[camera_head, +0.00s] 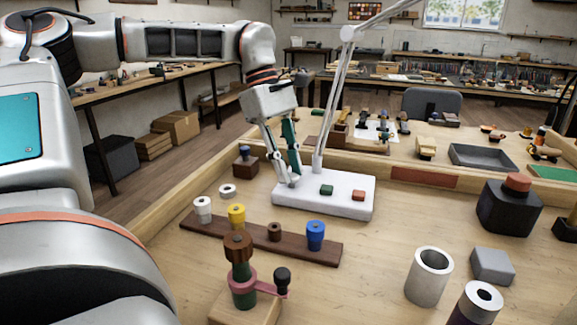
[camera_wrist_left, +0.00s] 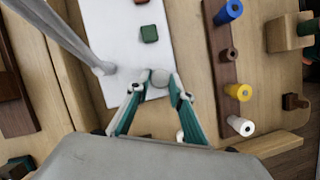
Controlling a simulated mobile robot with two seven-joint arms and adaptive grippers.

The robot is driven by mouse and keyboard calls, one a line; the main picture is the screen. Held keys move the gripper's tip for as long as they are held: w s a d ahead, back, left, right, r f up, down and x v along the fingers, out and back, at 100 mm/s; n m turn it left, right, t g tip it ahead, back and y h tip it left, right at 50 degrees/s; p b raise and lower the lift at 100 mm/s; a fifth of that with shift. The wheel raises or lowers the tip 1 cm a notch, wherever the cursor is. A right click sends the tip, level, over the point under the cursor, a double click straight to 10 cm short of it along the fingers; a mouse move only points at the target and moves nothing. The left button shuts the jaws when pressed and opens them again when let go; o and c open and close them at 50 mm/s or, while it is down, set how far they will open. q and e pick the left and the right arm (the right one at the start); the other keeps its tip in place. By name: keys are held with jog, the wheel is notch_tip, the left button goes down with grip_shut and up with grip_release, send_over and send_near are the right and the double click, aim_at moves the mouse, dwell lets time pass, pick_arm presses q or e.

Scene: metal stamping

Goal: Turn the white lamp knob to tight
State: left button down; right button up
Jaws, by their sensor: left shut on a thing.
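The white lamp base (camera_head: 330,207) stands on the workbench, with the lamp's pole (camera_head: 330,110) rising from it. A green button (camera_head: 327,190) and a red button (camera_head: 358,196) sit on the base. My left gripper (camera_head: 291,180) reaches down to the left end of the base. In the left wrist view the round white knob (camera_wrist_left: 160,77) lies between the fingertips of my left gripper (camera_wrist_left: 159,92), and the gripper is shut on it. In the head view the fingers mostly hide the knob. Its turn angle cannot be told. My right gripper is not in view.
A brown strip (camera_head: 190,224) with white, yellow, brown and blue pieces lies in front of the base. A green and pink stand (camera_head: 243,290) is nearer. A grey cylinder (camera_head: 428,277) and a dark block (camera_head: 507,212) stand to the right. The wood between is clear.

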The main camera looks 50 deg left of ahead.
pick_arm(q)
jog(key=c, duration=1.8)
grip_release()
jog(key=shift+f, duration=0.1)
jog(key=v, duration=1.2)
